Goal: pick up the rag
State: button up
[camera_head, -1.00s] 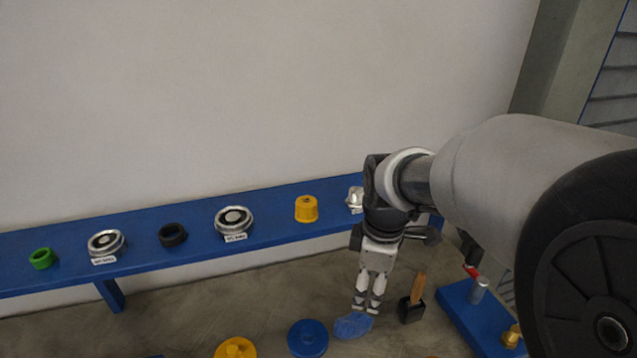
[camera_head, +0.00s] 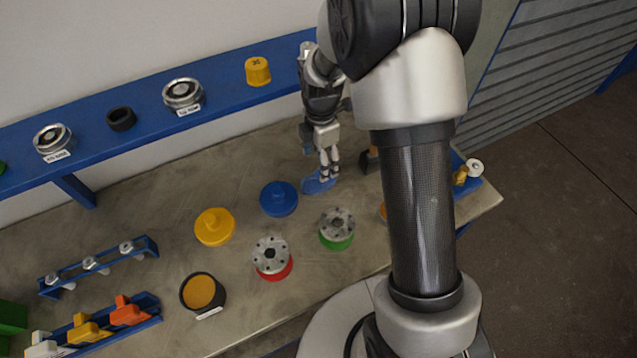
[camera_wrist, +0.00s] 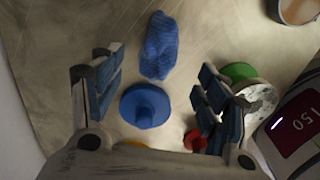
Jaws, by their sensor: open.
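The rag is a small crumpled blue cloth (camera_head: 318,184) lying on the grey-brown bench, to the right of the blue flanged lid (camera_head: 279,198). My gripper (camera_head: 328,174) points down over the rag and hides part of it in the head view. In the wrist view the rag (camera_wrist: 160,45) lies ahead, roughly between the two fingers of my open gripper (camera_wrist: 160,68), with nothing held. How high the fingertips are above the rag I cannot tell. The blue lid (camera_wrist: 145,105) sits just below the rag in that view.
A blue shelf (camera_head: 215,100) with metal fittings and caps runs along the wall behind. A yellow lid (camera_head: 214,227), a red-based flange (camera_head: 272,258) and a green-based flange (camera_head: 337,228) stand nearby. A black holder (camera_head: 369,158) is right of my gripper.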

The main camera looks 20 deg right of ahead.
aim_at(311, 185)
jog(key=f+b, duration=0.1)
jog(key=f, duration=0.2)
jog(key=f+b, duration=0.1)
jog(key=f, duration=0.3)
jog(key=shift+a+f, duration=0.2)
jog(key=shift+f, duration=0.1)
jog(key=shift+r, duration=0.1)
jog(key=c, duration=1.2)
